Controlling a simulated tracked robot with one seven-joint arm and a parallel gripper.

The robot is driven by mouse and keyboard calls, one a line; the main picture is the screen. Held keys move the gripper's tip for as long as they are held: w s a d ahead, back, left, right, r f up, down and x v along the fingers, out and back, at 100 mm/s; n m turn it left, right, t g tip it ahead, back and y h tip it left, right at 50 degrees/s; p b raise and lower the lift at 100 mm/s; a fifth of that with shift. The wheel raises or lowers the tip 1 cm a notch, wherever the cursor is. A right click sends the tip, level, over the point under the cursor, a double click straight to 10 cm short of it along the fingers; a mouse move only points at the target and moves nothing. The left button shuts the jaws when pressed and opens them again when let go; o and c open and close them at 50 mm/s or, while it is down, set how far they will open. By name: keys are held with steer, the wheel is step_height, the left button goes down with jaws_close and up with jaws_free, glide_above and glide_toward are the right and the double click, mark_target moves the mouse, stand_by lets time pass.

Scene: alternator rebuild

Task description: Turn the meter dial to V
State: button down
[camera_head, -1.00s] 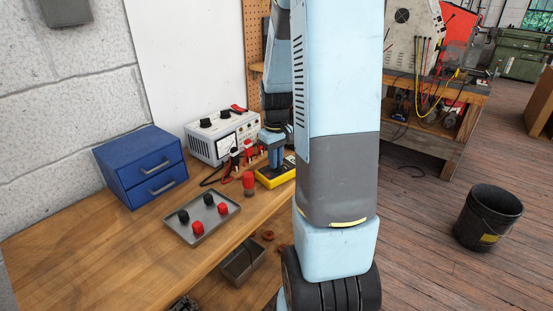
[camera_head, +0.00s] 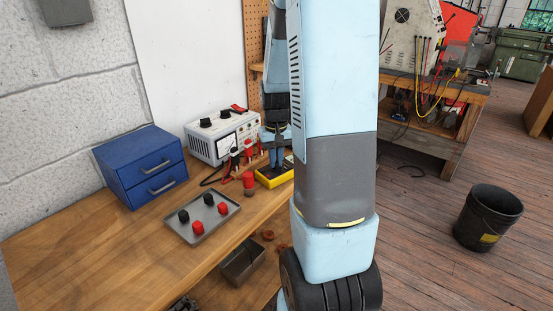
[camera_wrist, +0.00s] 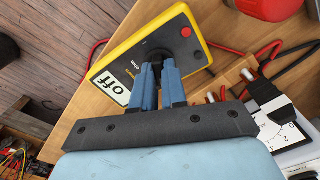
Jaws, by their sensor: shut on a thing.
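The yellow-edged meter (camera_wrist: 150,60) with a dark face lies on the wooden bench; it also shows in the head view (camera_head: 262,180). Its white display (camera_wrist: 111,88) reads "off". The black round dial (camera_wrist: 157,53) is in the middle of the face. My gripper (camera_wrist: 158,70) is shut on the dial, with one blue finger on each side of it. The fingers hide part of the dial, and I cannot see where its pointer is. In the head view my gripper (camera_head: 276,158) reaches down onto the meter, and my arm covers the area to its right.
A white bench instrument (camera_head: 222,137) with knobs and red and black leads stands behind the meter. A red cylinder (camera_head: 249,184), a grey tray (camera_head: 203,219) with red and black knobs, and a blue drawer box (camera_head: 140,168) are to the left. The front left bench is clear.

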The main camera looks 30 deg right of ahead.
steer(key=m, duration=0.3)
steer(key=shift+m, duration=2.1)
steer(key=c, duration=1.2)
jaws_free()
steer(key=shift+o, duration=0.2)
steer(key=shift+r, duration=0.1)
step_height(320, 180, up, 14)
steer(key=shift+f, duration=0.2)
